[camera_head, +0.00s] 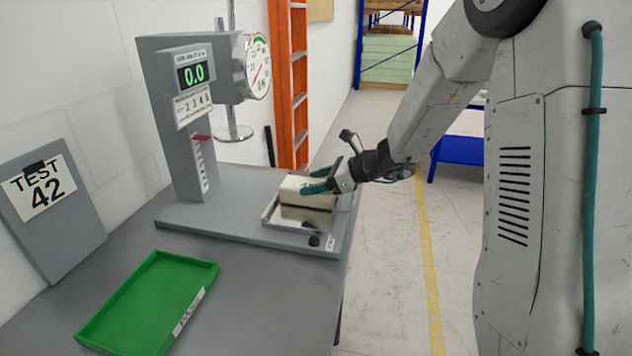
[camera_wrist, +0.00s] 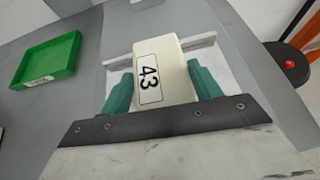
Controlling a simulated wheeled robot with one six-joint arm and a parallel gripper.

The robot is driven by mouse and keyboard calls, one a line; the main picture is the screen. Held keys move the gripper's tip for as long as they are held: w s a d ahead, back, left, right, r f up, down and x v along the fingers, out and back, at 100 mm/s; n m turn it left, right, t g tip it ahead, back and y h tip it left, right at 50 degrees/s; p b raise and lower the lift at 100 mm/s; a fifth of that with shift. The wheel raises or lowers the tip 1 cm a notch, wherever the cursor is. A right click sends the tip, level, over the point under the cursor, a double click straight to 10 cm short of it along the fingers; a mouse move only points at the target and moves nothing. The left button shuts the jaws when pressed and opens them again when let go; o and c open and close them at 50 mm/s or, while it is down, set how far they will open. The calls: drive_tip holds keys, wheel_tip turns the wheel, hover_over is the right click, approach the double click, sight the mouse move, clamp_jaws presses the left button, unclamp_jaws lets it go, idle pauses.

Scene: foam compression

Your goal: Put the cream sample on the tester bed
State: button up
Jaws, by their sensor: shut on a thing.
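The cream sample (camera_wrist: 172,66) is a block with a label reading 43. My gripper (camera_wrist: 157,90) has its teal fingers shut on the block's two sides in the wrist view. In the head view the cream sample (camera_head: 296,190) is at the tester bed (camera_head: 286,228), a shiny metal plate with a raised edge on the grey tester base. My gripper (camera_head: 318,186) reaches in from the right. The sample is over or on the bed; I cannot tell whether its underside touches the plate.
An empty green tray (camera_head: 150,305) lies at the front left. A sign reading TEST 42 (camera_head: 48,205) leans at the left. A red button (camera_wrist: 290,65) shows right.

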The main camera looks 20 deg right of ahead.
drive_tip(key=o, duration=1.7)
drive_tip(key=shift+f, duration=0.1)
